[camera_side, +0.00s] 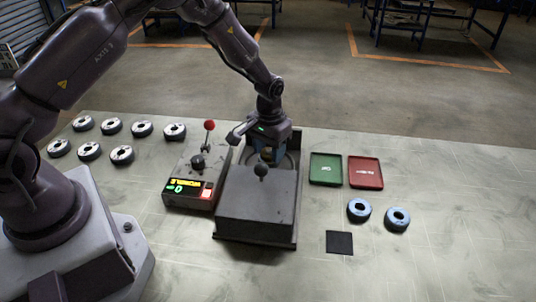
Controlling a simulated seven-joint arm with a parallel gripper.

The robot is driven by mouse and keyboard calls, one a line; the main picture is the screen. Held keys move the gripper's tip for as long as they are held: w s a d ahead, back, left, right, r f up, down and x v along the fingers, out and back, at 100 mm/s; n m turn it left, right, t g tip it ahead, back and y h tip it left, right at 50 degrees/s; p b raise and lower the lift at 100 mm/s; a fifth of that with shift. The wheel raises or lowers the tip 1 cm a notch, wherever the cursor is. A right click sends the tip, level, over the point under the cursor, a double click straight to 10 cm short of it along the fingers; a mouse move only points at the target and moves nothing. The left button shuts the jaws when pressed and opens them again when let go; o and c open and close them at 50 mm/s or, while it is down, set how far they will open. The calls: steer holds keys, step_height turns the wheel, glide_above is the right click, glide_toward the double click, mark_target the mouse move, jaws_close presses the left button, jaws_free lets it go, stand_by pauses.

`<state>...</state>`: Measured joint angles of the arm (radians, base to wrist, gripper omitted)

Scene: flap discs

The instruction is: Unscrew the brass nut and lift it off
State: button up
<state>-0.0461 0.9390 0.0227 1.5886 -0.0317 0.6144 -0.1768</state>
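My gripper (269,157) points down into the open rear part of a dark grey machine box (257,205) in the middle of the table. Part of a round shape shows around the fingers inside the box. A bluish patch shows at the fingers, too small to identify. I cannot make out the brass nut; the gripper and the box's front cover hide that spot. Whether the fingers are open, or shut on something, does not show.
A control box (179,190) with a red-knobbed lever and lit display stands left of the machine. Several white-topped discs (122,155) lie farther left. Right are a green tray (326,180), a red tray (366,184), two blue discs (397,219) and a black pad (339,243).

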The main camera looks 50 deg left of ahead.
steer(key=c, duration=0.5)
steer(key=n, duration=0.5)
steer(key=shift+n, duration=0.4)
steer(key=n, duration=0.5)
steer(key=shift+n, duration=0.6)
steer(key=n, duration=1.1)
